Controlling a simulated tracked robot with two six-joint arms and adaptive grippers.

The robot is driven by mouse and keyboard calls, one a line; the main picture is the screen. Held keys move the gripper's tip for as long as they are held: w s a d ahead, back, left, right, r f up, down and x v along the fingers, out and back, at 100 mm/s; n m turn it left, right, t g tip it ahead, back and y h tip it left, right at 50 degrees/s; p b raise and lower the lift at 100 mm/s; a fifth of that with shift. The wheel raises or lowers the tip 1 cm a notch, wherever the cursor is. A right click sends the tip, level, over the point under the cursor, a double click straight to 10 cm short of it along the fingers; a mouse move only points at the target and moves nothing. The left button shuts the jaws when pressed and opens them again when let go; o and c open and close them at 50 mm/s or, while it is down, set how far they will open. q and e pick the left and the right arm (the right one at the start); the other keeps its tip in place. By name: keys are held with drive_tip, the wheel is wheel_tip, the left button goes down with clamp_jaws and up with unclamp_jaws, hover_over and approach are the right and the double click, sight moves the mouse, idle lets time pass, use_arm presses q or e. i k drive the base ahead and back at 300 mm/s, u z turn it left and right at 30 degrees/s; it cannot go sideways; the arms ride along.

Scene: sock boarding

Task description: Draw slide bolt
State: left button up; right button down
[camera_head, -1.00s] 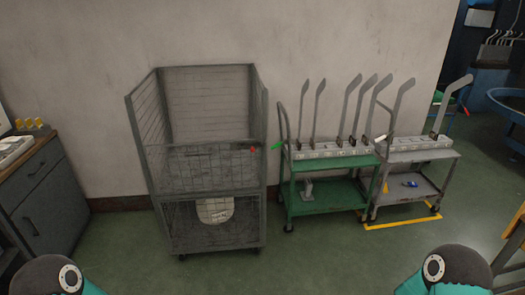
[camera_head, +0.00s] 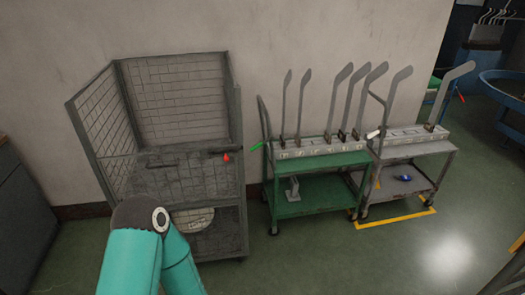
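A tall grey wire-mesh cage trolley (camera_head: 239,190) stands against the wall at left of centre. Whether the bolt is drawn is too small to tell. My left arm's teal links and dark elbow cover the lower front of the cage in the picture. Neither my left nor my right gripper is in view.
A green cart (camera_head: 318,204) with upright grey boards stands right of the cage, a small green piece (camera_head: 257,147) at its left edge. A grey cart (camera_head: 420,188) stands beside it on yellow floor marking (camera_head: 398,219). A dark cabinet (camera_head: 25,215) is at far left. Floor at front right is clear.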

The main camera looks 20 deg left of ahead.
sight(225, 159)
drive_tip(key=u, duration=0.2)
drive_tip(key=i, duration=0.95)
drive_tip(key=u, duration=0.75)
